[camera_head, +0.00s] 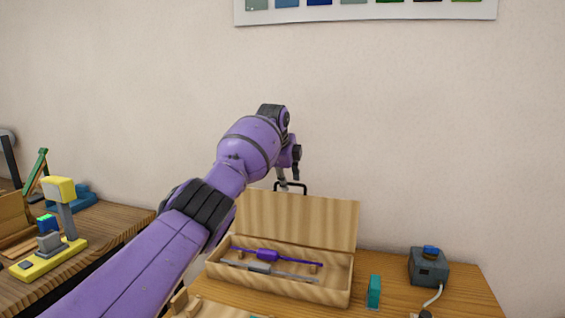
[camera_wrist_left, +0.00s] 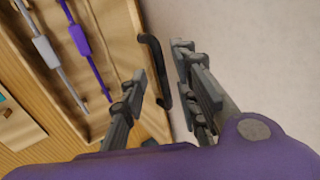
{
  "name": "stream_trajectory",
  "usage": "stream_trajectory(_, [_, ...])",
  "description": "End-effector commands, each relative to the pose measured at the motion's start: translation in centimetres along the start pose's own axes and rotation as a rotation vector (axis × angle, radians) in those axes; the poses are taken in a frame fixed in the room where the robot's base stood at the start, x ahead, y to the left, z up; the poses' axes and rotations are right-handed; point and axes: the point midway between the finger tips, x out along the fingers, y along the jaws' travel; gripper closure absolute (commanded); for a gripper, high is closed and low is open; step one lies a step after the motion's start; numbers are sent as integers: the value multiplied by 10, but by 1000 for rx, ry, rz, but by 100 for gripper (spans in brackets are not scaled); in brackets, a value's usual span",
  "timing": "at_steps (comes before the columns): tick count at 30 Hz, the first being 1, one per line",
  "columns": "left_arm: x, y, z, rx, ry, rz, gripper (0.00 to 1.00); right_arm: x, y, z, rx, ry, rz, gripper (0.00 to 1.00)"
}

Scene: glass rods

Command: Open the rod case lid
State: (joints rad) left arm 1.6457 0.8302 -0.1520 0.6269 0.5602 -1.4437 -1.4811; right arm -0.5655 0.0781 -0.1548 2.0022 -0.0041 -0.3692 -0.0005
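The wooden rod case (camera_head: 330,294) stands on the table with its lid (camera_head: 300,218) raised, roughly upright at the back. A dark handle (camera_head: 291,186) sits at the lid's top edge; it also shows in the left wrist view (camera_wrist_left: 154,62). A purple rod (camera_head: 268,256) and a grey rod (camera_head: 262,268) lie inside the case. My left gripper (camera_head: 284,178) is at the top of the lid by the handle. In the left wrist view its fingers (camera_wrist_left: 160,65) are spread, with the handle between them and gaps visible. My right gripper is not in view.
A teal block (camera_head: 374,291) and a grey device with a blue top (camera_head: 429,266) stand right of the case. On the left table (camera_head: 110,232) stands a yellow and grey device (camera_head: 62,215). A wall (camera_head: 420,130) rises behind.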

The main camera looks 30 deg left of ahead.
Motion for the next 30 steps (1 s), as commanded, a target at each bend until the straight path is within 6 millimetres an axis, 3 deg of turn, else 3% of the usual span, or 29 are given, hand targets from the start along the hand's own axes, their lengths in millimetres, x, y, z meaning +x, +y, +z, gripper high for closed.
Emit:
stream_trajectory(6, [-52, -2, 0, 0, 1, -8, 72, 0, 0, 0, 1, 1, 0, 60])
stream_trajectory(12, [-83, -2, 0, -1, 1, -7, 72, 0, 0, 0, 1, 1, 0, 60])
stream_trajectory(18, [-94, -2, 0, -1, 1, -5, 72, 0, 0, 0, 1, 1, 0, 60])
stream_trajectory(30, [-94, -2, 0, -1, 2, -6, 72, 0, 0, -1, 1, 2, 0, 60])
